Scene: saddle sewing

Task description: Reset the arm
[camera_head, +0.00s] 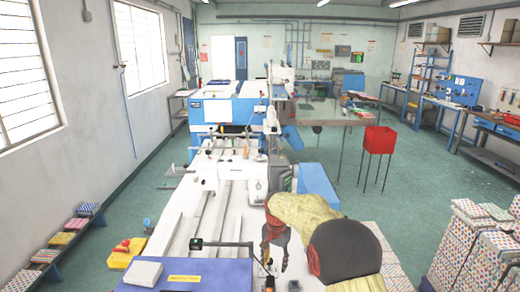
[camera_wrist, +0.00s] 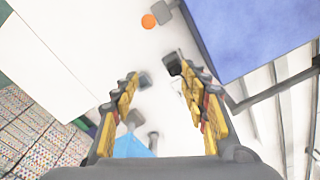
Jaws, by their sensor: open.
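My gripper (camera_head: 276,262) hangs near the front right of the white saddle-sewing machine (camera_head: 196,215), below my cream and dark arm. In the wrist view my gripper (camera_wrist: 157,76) has its two yellow-padded fingers spread apart. Nothing is between them. White machine surfaces and small dark fittings lie below the fingers. How far the fingertips are from these surfaces is hard to tell.
A blue-topped surface (camera_head: 215,276) lies at the near left of my gripper, with a grey block (camera_head: 143,272) on it. Stacks of patterned books (camera_head: 468,240) stand at right. A red bin (camera_head: 379,140) on thin legs stands behind. Green floor is clear between.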

